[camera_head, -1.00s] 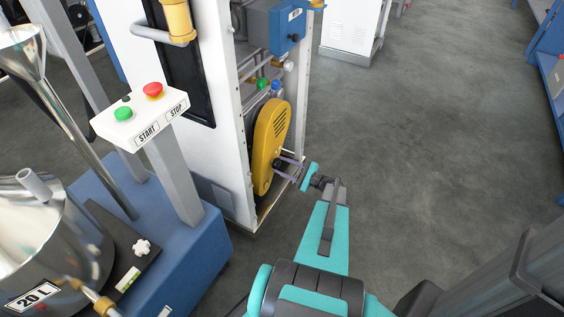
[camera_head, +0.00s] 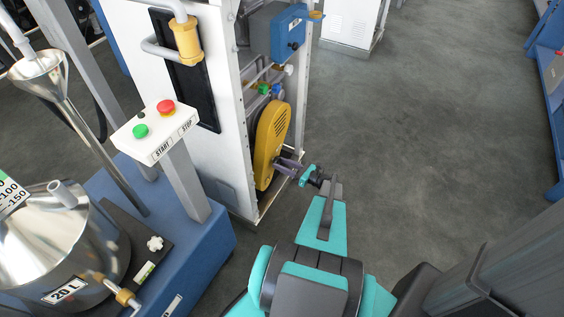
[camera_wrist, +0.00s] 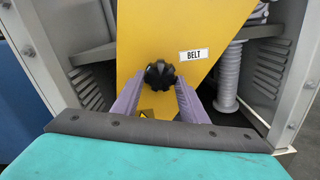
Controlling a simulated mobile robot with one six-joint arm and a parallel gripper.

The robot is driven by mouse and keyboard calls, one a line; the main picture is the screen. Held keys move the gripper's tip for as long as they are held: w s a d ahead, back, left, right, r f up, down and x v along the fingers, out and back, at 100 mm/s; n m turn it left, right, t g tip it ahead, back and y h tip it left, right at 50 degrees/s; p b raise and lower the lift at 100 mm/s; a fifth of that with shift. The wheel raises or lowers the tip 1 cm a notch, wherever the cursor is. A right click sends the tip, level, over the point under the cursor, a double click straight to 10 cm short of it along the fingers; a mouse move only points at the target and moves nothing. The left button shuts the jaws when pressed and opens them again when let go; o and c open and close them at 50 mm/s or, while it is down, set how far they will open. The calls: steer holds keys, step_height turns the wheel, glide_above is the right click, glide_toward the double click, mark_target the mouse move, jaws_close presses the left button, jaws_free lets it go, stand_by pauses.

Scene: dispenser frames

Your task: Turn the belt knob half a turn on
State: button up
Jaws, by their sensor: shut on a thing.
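The belt knob (camera_wrist: 160,74) is a black, lobed knob on the yellow belt guard (camera_wrist: 140,40), below and left of a white label (camera_wrist: 195,55) reading BELT. The guard also shows in the head view (camera_head: 268,140), on the open side of the white cabinet. My gripper (camera_wrist: 160,88) has its two purple fingers shut on the knob, one on each side. In the head view my gripper (camera_head: 284,163) reaches the lower part of the guard, and the knob is too small to make out there.
The white cabinet's frame posts (camera_wrist: 25,45) stand on both sides of the guard. A START/STOP box (camera_head: 158,130) on a post and a steel 20 L vessel (camera_head: 45,245) stand at the left. The grey floor (camera_head: 420,130) at the right is clear.

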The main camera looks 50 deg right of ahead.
steer(key=shift+s+m+p, duration=0.1)
steer(key=shift+m+p, duration=0.2)
steer(key=shift+m, duration=0.2)
steer(key=shift+f, duration=0.1)
steer(key=o, duration=1)
steer(key=shift+o, duration=0.2)
steer(key=v, duration=1.3)
steer(key=shift+s, duration=0.4)
